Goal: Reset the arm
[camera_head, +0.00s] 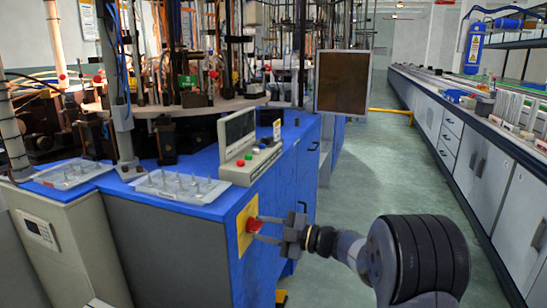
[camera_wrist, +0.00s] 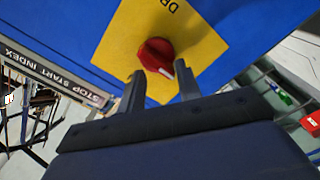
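My gripper (camera_head: 262,229) reaches from the right toward a red rotary knob (camera_head: 252,225) on a yellow plate (camera_head: 243,241) on the blue cabinet's side. In the wrist view the red knob (camera_wrist: 156,53) with a white mark sits on the yellow plate (camera_wrist: 118,45). The two fingers of my gripper (camera_wrist: 161,77) stand apart, with a gap between them. Their tips are close to the knob's lower edge, one toward each side; I cannot tell whether they touch it. The fingers hold nothing that I can see.
A control box (camera_head: 250,158) with buttons and two trays of small pieces (camera_head: 182,186) sit on the blue cabinet top. A dark panel (camera_head: 342,82) stands beyond. A long workbench (camera_head: 470,120) runs along the right. The green floor aisle (camera_head: 385,160) between is clear.

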